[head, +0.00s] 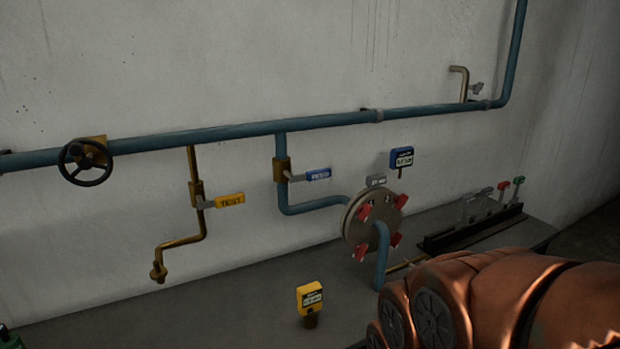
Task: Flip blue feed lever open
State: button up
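The blue feed lever (318,174) is a short handle with a blue labelled grip. It sticks out level to the right from a brass valve (282,169) on a blue branch pipe, which drops from the long blue wall pipe. Its lettering is too small to read surely. My copper-coloured arm fills the lower right, well below and to the right of the lever. My gripper's fingers do not show in the head view. Nothing touches the lever.
A yellow lever (229,200) sits left of the blue one, and a black handwheel (85,163) is farther left. A round flange (365,222) with red clamps stands between my arm and the lever. A yellow meter (310,298) stands on the grey bench (220,305).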

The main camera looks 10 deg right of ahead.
aim_at(309, 176)
jog(key=u, duration=0.55)
jog(key=k, duration=0.65)
jog(key=u, duration=0.75)
jog(key=i, duration=1.2)
jog(key=z, duration=0.9)
jog(key=i, duration=0.4)
jog(key=z, duration=0.4)
